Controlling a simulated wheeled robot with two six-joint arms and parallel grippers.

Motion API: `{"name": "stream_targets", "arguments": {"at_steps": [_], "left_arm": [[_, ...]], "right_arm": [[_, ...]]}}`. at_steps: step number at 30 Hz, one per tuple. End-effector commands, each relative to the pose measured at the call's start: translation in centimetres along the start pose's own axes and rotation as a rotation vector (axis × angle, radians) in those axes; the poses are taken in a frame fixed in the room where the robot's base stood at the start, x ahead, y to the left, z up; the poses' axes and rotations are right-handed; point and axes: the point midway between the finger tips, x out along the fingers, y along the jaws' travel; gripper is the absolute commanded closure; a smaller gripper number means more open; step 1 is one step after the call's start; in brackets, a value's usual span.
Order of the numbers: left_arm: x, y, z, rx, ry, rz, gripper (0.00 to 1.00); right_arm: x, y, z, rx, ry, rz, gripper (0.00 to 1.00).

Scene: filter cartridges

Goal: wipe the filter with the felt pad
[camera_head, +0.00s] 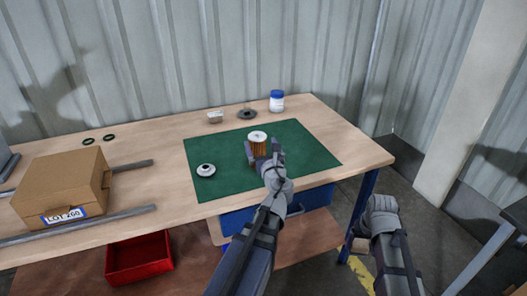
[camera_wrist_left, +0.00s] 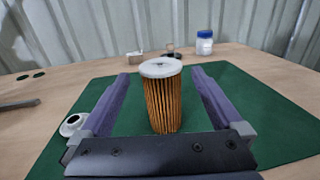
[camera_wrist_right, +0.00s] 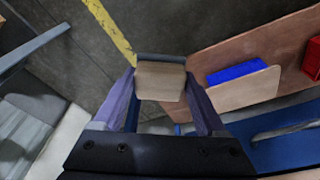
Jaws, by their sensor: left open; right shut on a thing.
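The filter (camera_head: 260,151), an upright orange pleated cylinder with a white top, stands on the green mat (camera_head: 308,158). In the left wrist view the filter (camera_wrist_left: 163,103) stands between the two spread fingers of my left gripper (camera_wrist_left: 162,78), with gaps at both sides. The left gripper (camera_head: 264,155) is open. My right gripper (camera_wrist_right: 160,88) is shut on the felt pad (camera_wrist_right: 160,82), a tan block with a dark grey strip along its far edge. It is held off the table, over the floor at the right; in the head view the pad (camera_head: 359,245) is partly hidden.
A white cap (camera_head: 206,170) lies on the mat left of the filter. A blue-lidded jar (camera_head: 277,103), dark dish (camera_head: 247,114) and small pale box (camera_head: 215,117) stand behind. A cardboard box (camera_head: 60,185) and metal bars (camera_head: 95,222) occupy the left. The mat's right side is clear.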

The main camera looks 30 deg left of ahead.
Motion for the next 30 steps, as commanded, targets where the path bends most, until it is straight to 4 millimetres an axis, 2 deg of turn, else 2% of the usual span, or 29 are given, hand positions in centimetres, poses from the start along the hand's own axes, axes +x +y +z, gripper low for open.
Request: {"name": "stream_targets", "arguments": {"at_steps": [1,6,13,19,29,30], "left_arm": [[1.4,-0.2,0.0,-0.001,0.0,0.002,0.0],[4.5,-0.2,0.0,-0.001,0.0,0.001,0.0],[7.6,-0.1,0.0,-0.002,0.001,0.0,0.0],[8.8,-0.1,0.0,-0.002,0.001,0.001,0.0],[8.9,0.0,0.0,-0.002,0.001,0.0,0.0],[8.9,0.0,0.0,-0.002,0.001,0.0,0.03]], "right_arm": [[0.0,0.0,0.0,0.0,0.0,0.0,0.78],[0.0,0.0,0.0,0.0,0.0,0.0,0.78],[0.0,0.0,0.0,0.0,0.0,0.0,0.78],[0.0,0.0,0.0,0.0,0.0,0.0,0.78],[0.0,0.0,0.0,0.0,0.0,0.0,0.78],[0.0,0.0,0.0,0.0,0.0,0.0,0.78]]}}
